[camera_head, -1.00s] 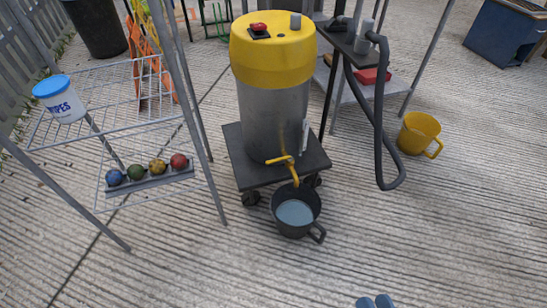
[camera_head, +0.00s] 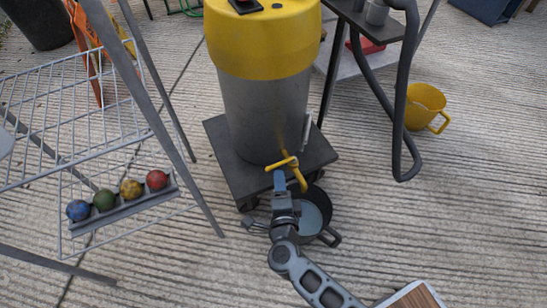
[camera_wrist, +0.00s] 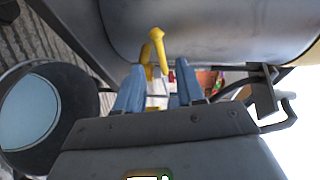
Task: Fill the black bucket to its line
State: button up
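The black bucket (camera_head: 326,207) stands on the ground below the yellow tap (camera_head: 293,171) of the tank (camera_head: 258,115). Grey-blue liquid shows inside it; I cannot make out a line. The bucket is partly behind my arm and also shows at the left of the wrist view (camera_wrist: 84,105). My gripper (camera_head: 280,181) is at the tap, left of the bucket. In the wrist view its two blue fingers (camera_wrist: 158,88) are apart, with the yellow tap (camera_wrist: 157,50) between and beyond them. Contact with the tap and any flow are unclear.
The tank stands on a dark wheeled platform (camera_head: 226,158). A wire rack (camera_head: 70,115) with several coloured balls is at left. A black hose (camera_head: 404,100) hangs at right, near a yellow bucket (camera_head: 424,104). A wood-topped piece (camera_head: 415,296) shows at the bottom.

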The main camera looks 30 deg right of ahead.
aim_at(278, 163)
jog(key=b+x, duration=0.2)
jog(key=x, duration=0.5)
jog(key=shift+w+d+f, duration=0.1)
jog(key=shift+w, duration=0.15)
grip_shut()
dwell(0.4)
